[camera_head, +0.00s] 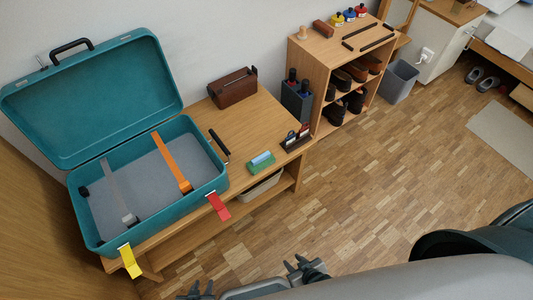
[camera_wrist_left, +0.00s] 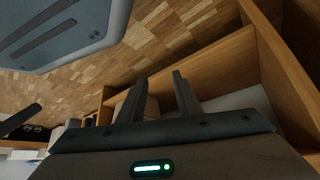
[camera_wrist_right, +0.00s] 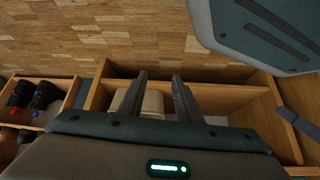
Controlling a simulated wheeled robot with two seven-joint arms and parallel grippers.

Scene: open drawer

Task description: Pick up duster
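The likely duster (camera_head: 261,162), a green block with a light-blue top, lies on the wooden bench (camera_head: 222,116) to the right of the open teal suitcase (camera_head: 205,186). I cannot tell for certain that it is the duster. My left gripper (camera_head: 195,291) shows at the bottom edge, below the suitcase and well apart from the block. My right gripper (camera_head: 306,268) is farther right, in front of the bench. In the left wrist view the fingers (camera_wrist_left: 159,80) are apart and empty. In the right wrist view the fingers (camera_wrist_right: 159,78) are also apart and empty.
A black-handled tool (camera_head: 219,146), a brown bag (camera_head: 232,87) and a small dark holder (camera_head: 295,138) stand near the block. A beige bin (camera_head: 262,187) sits under the bench. A shoe shelf (camera_head: 316,52) stands right. The floor (camera_head: 370,190) in front is clear.

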